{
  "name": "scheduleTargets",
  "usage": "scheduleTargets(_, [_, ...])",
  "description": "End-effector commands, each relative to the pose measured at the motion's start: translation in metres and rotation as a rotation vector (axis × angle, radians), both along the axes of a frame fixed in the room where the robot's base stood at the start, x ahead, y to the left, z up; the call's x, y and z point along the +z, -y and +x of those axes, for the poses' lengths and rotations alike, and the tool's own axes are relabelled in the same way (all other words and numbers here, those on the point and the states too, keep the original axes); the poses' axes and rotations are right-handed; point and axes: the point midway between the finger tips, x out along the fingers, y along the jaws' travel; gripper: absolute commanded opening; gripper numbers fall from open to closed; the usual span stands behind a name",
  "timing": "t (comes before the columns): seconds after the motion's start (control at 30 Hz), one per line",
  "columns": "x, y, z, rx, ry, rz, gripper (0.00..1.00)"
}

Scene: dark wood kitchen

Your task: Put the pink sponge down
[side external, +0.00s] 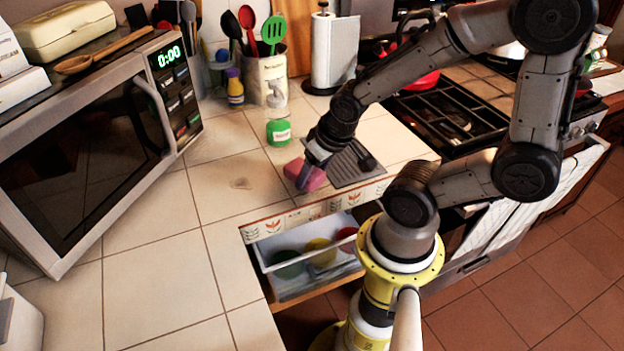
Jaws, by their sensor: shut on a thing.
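The pink sponge (312,179) is at the front of the tiled counter, near the counter's edge above the open drawer. My gripper (306,176) is shut on it, with a finger across its near side. The sponge is low, close to the counter top; I cannot tell whether it touches the tiles. Its far side is partly hidden by the gripper.
A green jar (278,132) stands just behind the sponge, and a dark grater-like board (356,166) lies to its right. The drawer (290,262) below holds several coloured items. A microwave (90,140) stands left. Bare tiles (232,165) lie left of the sponge.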

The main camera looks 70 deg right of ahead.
Motion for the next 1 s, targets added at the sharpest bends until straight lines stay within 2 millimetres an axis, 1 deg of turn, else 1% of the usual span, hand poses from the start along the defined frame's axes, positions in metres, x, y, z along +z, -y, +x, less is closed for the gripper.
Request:
scheduleTargets(0.03, [-0.008,0.000,0.000,0.001,-0.004,0.000,0.15])
scheduleTargets(0.1, [-0.015,0.000,0.000,0.000,-0.003,0.001,0.15])
scheduleTargets(0.2, [-0.021,0.000,0.000,0.001,-0.001,0.000,0.15])
scheduleTargets(0.47, [-0.021,0.000,0.000,0.000,0.001,0.000,0.15])
scheduleTargets(0.6, [-0.025,0.000,0.000,0.000,-0.001,0.000,0.15])
scheduleTargets(0.63, [-0.024,0.000,0.000,0.000,0.000,0.000,0.72])
scheduleTargets(0.77, [-0.024,0.000,0.000,0.000,0.000,0.000,0.96])
scheduleTargets(0.8, [-0.024,0.000,0.000,0.000,0.000,0.000,0.97])
scheduleTargets(1.0, [-0.024,0.000,0.000,0.000,0.000,0.000,0.97])
